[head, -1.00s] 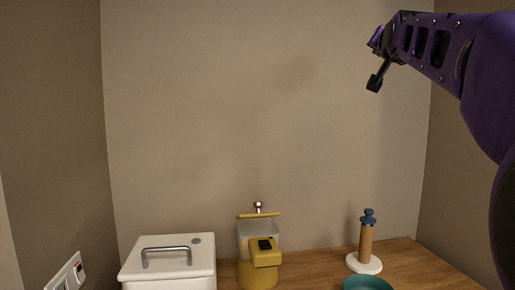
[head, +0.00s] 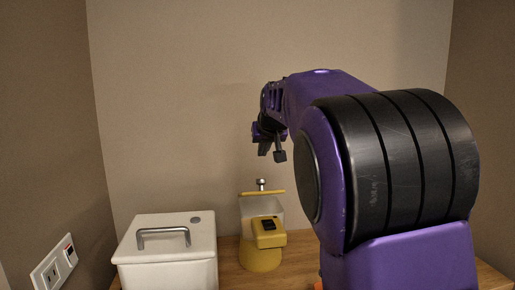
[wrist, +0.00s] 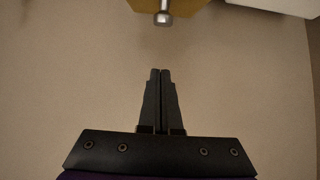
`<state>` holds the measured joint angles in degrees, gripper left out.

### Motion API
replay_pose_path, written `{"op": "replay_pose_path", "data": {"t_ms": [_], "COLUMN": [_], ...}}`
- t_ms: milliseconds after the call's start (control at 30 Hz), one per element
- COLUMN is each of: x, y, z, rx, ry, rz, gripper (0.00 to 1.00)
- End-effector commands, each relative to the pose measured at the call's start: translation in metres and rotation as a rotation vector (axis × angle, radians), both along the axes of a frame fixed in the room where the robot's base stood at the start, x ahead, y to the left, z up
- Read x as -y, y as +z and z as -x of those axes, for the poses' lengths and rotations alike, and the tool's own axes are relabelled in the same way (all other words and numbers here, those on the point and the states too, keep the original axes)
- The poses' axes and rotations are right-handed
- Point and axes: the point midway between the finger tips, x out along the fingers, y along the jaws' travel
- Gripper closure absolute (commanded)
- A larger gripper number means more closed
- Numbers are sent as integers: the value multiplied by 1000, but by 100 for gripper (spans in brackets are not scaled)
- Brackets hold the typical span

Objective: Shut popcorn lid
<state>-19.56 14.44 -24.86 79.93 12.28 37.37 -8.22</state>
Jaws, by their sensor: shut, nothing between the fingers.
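The popcorn machine (head: 262,257) stands on the wooden counter, with a yellow body and a clear upper part. Its flat yellow lid (head: 262,193) shows edge-on at the top, with a silver knob (head: 262,184) upright on it. I cannot tell whether the lid is fully seated. My gripper (head: 271,155) appears above the lid in the head view, pointing down and apart from it. In the wrist view my gripper (wrist: 160,72) is shut and empty. The knob (wrist: 163,18) and part of the yellow lid (wrist: 180,6) show at the top edge, beyond the fingertips.
A white box (head: 168,255) with a grey handle stands left of the popcorn machine. A wall outlet (head: 54,265) is at the far left. The back wall is bare. My arm hides the counter's right side.

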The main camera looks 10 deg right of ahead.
Motion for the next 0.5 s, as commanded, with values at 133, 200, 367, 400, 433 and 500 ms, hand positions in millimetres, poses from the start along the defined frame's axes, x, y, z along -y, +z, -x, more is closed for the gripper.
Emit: {"op": "replay_pose_path", "data": {"t_ms": [133, 200, 367, 400, 433, 500], "x": [1, 1, -1, -1, 0, 0], "y": [-23, -32, -53, -57, -60, -64], "z": [-27, -38, -31, -29, -27, -25], "rx": [-2, -2, 1, 1, 1, 2], "ry": [-2, -3, 0, 0, 0, -1], "rz": [1, 1, -1, -1, -1, -1], "gripper": [100, 100, 100, 100, 100, 100]}}
